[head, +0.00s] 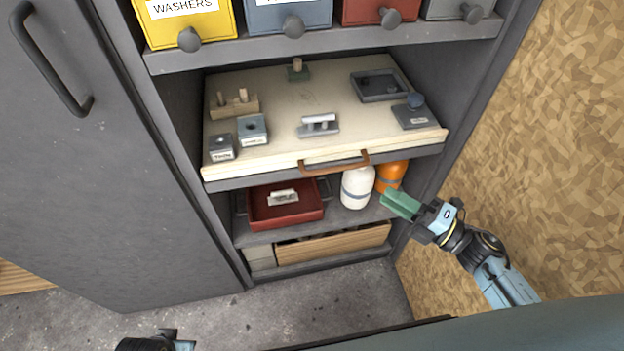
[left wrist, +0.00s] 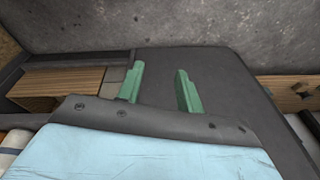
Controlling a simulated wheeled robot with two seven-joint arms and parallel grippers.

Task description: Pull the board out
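The board (head: 290,88) is a cream panel on the middle shelf of the grey cabinet. Its front edge reaches about the shelf front, with a brown handle (head: 334,162) at its middle. My right gripper (head: 390,200) is below and right of the handle, apart from it, in front of the bottles. Its green fingers overlap in view, so their gap is hidden. My left gripper shows open and empty in the left wrist view (left wrist: 160,72), with its green fingers apart. In the head view only a bit of the left arm shows at the bottom edge.
On the board are a wooden peg block (head: 233,106), a grey tray (head: 380,86) and several small blocks. Below are a red tray (head: 285,208), a white bottle (head: 356,188) and an orange bottle (head: 391,173). A closed grey door (head: 100,200) stands left; a chipboard wall (head: 540,140) stands right.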

